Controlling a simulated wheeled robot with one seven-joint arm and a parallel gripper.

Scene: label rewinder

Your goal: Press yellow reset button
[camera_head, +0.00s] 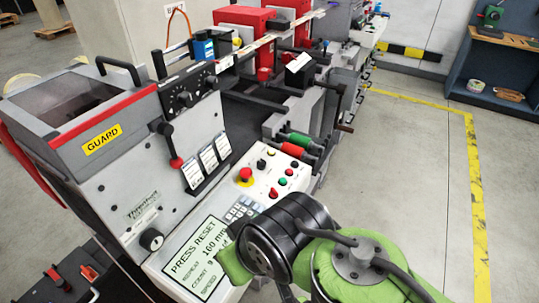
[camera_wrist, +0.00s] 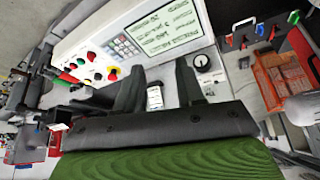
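The control panel (camera_head: 262,190) lies left of my arm in the head view. On it are a red mushroom button with a yellow collar (camera_head: 246,175) and several small red, green and dark buttons.
A display (camera_head: 198,258) reading "PRESS RESET" and a keypad (camera_head: 241,208) sit beside the buttons. Open floor (camera_head: 420,150) lies to the right.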

